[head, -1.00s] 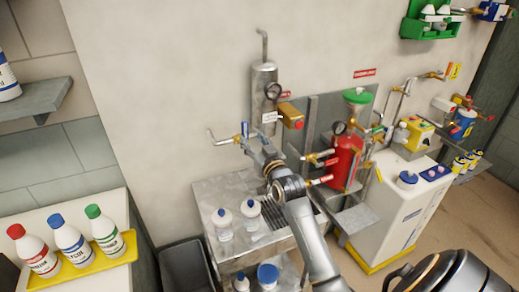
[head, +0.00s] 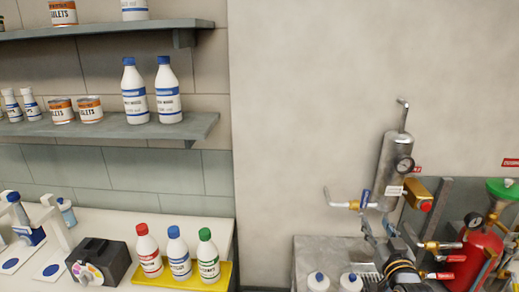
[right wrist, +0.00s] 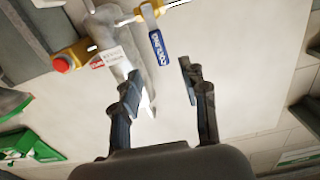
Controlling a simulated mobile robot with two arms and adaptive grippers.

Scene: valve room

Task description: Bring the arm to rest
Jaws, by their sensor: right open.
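My right gripper (head: 378,226) is at the lower right of the head view, just below the blue-handled valve. Its jaws are open and nothing is between them in the right wrist view (right wrist: 160,88). The valve's blue handle (head: 365,199) hangs from a metal pipe beside the grey cylinder (head: 393,160). In the right wrist view the blue handle (right wrist: 159,46) is beyond the fingertips and looks apart from them. My right arm (head: 403,277) comes up from the bottom edge. My left gripper is not in view.
A brass fitting with a red knob (head: 420,195) and a red tank (head: 478,258) stand close right of the gripper. White bottles with blue caps (head: 318,282) are on the bench below. Shelves (head: 150,130) and a yellow tray (head: 222,272) are left. The wall between is bare.

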